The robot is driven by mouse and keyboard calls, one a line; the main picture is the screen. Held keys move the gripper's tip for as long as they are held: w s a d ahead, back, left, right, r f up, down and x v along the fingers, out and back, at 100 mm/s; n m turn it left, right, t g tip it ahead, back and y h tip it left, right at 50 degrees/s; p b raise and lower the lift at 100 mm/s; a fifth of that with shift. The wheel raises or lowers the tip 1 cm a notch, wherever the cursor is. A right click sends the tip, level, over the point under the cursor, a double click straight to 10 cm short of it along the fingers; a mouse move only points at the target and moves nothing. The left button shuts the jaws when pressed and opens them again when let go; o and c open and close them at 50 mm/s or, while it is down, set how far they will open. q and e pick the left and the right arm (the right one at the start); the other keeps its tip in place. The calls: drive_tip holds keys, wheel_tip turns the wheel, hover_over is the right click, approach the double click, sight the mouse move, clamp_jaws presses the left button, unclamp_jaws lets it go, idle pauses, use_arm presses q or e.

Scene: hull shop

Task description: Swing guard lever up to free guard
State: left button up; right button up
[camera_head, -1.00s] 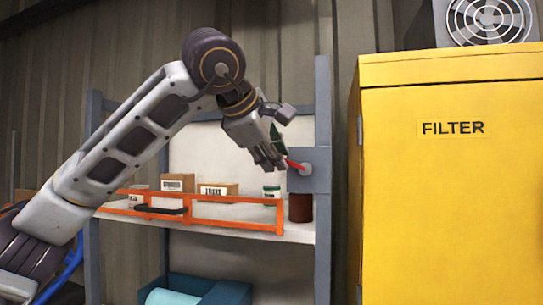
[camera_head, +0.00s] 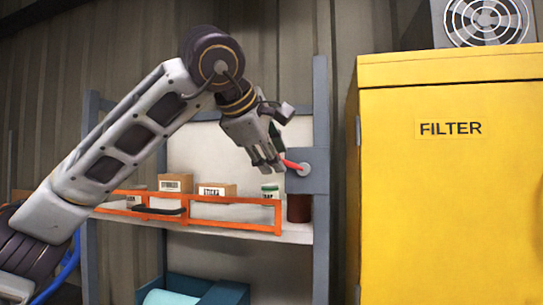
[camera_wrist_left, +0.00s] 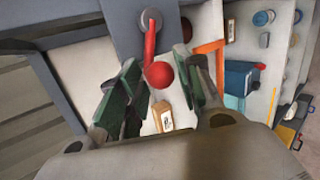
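The red guard lever (camera_head: 293,165) is pivoted on a grey plate on the shelf's right post and points left, slightly up, in the head view. In the left wrist view the lever (camera_wrist_left: 150,45) runs from its round pivot to a red ball knob (camera_wrist_left: 159,75). The orange guard (camera_head: 235,225) lies across the shelf front. My left gripper (camera_head: 269,166) is at the lever's free end. In the left wrist view my left gripper's green-padded fingers (camera_wrist_left: 160,78) are apart, one on each side of the knob, with visible gaps. My right gripper is not in view.
Behind the guard, the shelf (camera_head: 298,234) holds small boxes (camera_head: 217,190), a green-lidded jar (camera_head: 270,192) and a dark red can (camera_head: 299,208). A blue bin (camera_head: 228,292) sits below. A yellow FILTER cabinet (camera_head: 450,200) stands close on the right.

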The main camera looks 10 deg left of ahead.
use_arm(q)
drive_tip(key=v, duration=1.2)
drive_tip(key=shift+w+d, duration=0.1)
idle(0.5)
